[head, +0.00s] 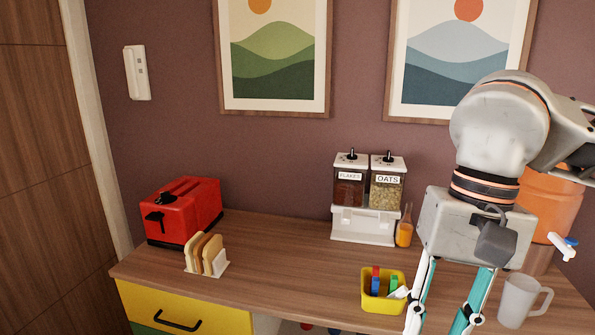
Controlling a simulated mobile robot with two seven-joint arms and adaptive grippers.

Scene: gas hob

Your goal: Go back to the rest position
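My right gripper (438,316) hangs down at the lower right in the head view, in front of the counter (290,262). Its two teal fingers stand apart where they show, but their tips are cut off by the bottom edge, so I cannot see whether they meet or hold anything. A white mug (519,300) shows just right of the fingers. A yellow box (376,301) with small coloured items is just left of them. My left gripper is not in view.
A red toaster (184,210) and a toast rack (207,256) stand on the left. A cereal dispenser (364,222) and small orange bottle (404,233) stand at the back. An orange dispenser (548,205) is partly behind my arm. The counter's middle is clear.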

